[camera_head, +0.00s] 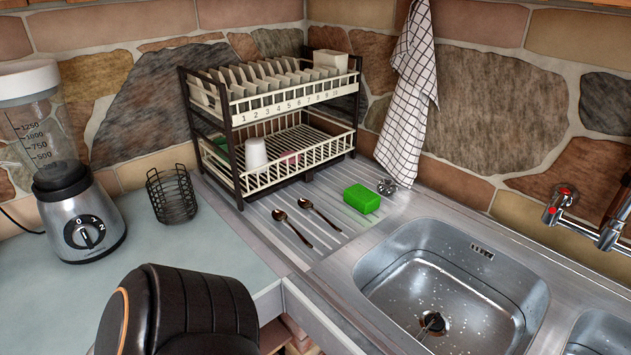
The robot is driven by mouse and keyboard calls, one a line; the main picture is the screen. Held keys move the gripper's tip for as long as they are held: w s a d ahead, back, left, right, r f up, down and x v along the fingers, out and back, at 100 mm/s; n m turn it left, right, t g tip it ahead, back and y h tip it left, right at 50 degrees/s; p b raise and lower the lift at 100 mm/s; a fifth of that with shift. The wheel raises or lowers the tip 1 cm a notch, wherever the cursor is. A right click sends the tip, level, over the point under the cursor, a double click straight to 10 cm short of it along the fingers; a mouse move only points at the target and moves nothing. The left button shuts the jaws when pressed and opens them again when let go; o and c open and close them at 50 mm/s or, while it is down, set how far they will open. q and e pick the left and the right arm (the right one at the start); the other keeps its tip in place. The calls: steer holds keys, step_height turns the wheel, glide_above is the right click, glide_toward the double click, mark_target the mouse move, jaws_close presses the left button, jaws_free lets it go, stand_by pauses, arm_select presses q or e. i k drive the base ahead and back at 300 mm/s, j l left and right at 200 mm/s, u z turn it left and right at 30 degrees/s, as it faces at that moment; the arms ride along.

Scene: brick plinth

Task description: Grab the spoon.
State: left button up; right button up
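Two dark metal spoons lie on the ridged steel drainboard between the dish rack and the sink. The left spoon (292,228) has its bowl toward the back left and its handle toward the front right. The right spoon (322,215) lies beside it at a similar angle, a little apart. Nothing covers either spoon. A black rounded part of my own arm shows at the bottom left, over the counter edge. Neither gripper is in view, so I cannot see their fingers.
A two-tier dish rack (270,110) with plates and a white cup (256,153) stands behind the spoons. A green sponge (361,198) lies to their right, near the steel sink (340,262). A blender (70,205) and black wire basket (171,195) stand left. A checked towel (408,95) hangs behind.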

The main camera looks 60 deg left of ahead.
mark_target(277, 215)
steer(key=k+u, duration=0.1)
steer(key=u, duration=0.4)
steer(key=k+u, duration=0.1)
steer(key=u, duration=0.35)
steer(key=j+u, duration=0.1)
steer(key=u, duration=0.4)
steer(key=k+j+u, duration=0.1)
steer(key=u, duration=0.4)
